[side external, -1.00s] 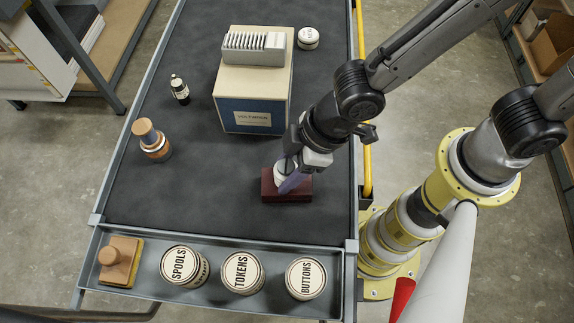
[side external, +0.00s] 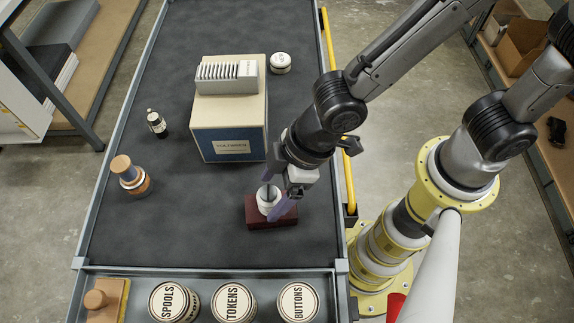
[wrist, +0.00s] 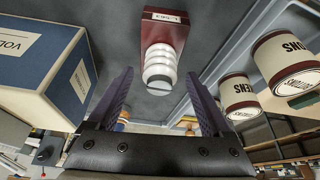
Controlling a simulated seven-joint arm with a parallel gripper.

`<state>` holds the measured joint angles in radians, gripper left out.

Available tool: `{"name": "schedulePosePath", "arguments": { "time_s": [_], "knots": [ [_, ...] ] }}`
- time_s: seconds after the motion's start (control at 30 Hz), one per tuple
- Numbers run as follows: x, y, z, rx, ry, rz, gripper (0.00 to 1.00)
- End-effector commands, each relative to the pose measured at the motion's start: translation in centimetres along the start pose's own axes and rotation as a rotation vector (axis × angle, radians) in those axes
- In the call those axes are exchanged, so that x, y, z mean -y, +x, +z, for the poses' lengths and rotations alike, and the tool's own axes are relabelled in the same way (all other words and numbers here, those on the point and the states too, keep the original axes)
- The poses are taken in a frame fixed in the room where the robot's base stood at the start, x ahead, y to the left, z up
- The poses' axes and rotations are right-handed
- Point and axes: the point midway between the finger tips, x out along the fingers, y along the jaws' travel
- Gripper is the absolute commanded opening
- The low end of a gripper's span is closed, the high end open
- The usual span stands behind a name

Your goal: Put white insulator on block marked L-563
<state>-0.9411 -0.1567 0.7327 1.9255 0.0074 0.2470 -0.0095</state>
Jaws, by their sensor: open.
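The white ribbed insulator (side external: 266,199) stands on the dark red block (side external: 258,217). In the wrist view the insulator (wrist: 160,66) rises from the block (wrist: 168,33), whose pale label (wrist: 166,17) is upside down and seems to read L-563. My gripper (side external: 280,207) is open around or just above the insulator in the side view, where the fingers partly cover it. In the wrist view my gripper (wrist: 158,88) has its fingers spread wide, with clear gaps on both sides of the insulator. It holds nothing.
A voltmeter box (side external: 230,128) with a slotted rack on top stands behind the block. A wood-topped spool (side external: 131,176) and a small dark bottle (side external: 157,124) stand left. Round tins (side external: 237,302) fill the front tray.

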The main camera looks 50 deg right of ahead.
Motion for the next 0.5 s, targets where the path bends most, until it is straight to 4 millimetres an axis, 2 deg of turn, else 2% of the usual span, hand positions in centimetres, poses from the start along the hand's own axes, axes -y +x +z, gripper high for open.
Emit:
{"name": "schedulePosePath", "arguments": {
  "time_s": [0.1, 0.3, 0.5],
  "knots": [
    [0.0, -2.7, -0.2, -0.008, 0.000, 0.000, 0.84],
    [0.0, -6.7, -0.1, -0.005, 0.000, 0.000, 0.84],
    [0.0, -9.3, 0.0, -0.003, 0.000, 0.000, 0.84]
  ]
}}
